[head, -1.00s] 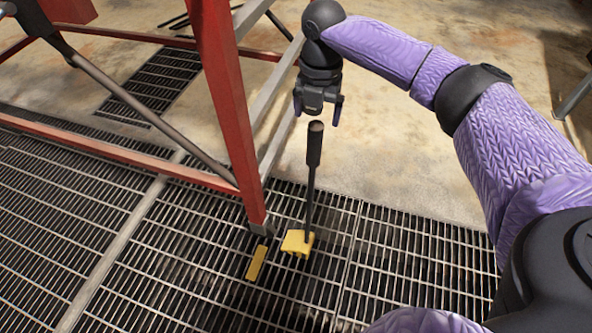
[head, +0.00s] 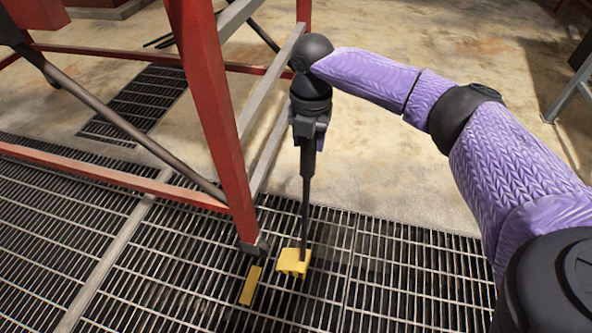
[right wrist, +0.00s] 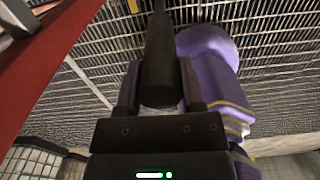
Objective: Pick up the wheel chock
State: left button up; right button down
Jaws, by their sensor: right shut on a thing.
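The wheel chock (head: 293,262) is a yellow block with a long black upright handle (head: 305,200). It is on the metal grating beside the foot of a red frame leg. My right gripper (head: 309,140) is above the block and shut on the top of the handle. My left gripper is not in view.
The red frame (head: 215,120) with grey braces stands close on the left of the handle. A flat yellow strip (head: 250,285) lies on the grating (head: 400,280) left of the block. Bare concrete floor (head: 390,170) is open behind.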

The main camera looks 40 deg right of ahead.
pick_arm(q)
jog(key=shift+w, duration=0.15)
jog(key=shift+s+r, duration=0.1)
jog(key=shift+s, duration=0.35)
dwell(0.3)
